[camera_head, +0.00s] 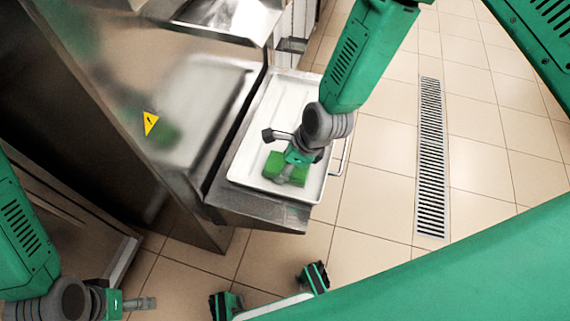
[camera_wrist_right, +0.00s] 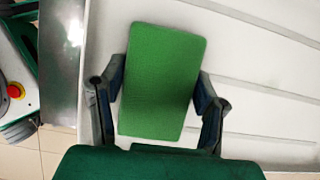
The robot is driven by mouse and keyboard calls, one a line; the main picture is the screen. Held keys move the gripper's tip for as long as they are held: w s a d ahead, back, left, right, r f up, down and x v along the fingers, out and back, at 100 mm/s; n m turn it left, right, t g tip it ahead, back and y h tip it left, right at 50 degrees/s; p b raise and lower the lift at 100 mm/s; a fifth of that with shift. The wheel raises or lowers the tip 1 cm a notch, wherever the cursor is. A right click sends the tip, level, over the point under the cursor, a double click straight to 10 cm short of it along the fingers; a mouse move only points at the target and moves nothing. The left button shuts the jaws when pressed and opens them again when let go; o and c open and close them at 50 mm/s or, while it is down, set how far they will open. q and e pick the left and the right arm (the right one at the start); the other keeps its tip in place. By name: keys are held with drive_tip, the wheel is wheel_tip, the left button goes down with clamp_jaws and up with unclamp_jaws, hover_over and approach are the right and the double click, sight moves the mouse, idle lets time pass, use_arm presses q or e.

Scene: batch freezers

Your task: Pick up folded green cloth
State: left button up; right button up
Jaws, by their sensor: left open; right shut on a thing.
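The folded green cloth (camera_head: 287,168) is a flat rectangular block over the near part of a white tray (camera_head: 310,190). In the right wrist view the cloth (camera_wrist_right: 162,80) lies between the two fingers of my right gripper (camera_wrist_right: 157,108), which is shut on it. In the head view my right gripper (camera_head: 290,172) comes down on the cloth from above and partly hides it. I cannot tell whether the cloth touches the tray. My left gripper (camera_head: 145,303) is open and empty at the lower left, far from the cloth.
The tray rests on a steel shelf (camera_head: 262,213) at the front of a steel machine (camera_head: 180,90) with a yellow warning sticker (camera_head: 151,123). The machine's wall stands close left of the tray. The tiled floor (camera_head: 375,200) with a drain grate (camera_head: 431,160) is clear to the right.

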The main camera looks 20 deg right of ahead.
wheel_tip(320, 180, up, 10)
drive_tip(key=p, duration=0.3)
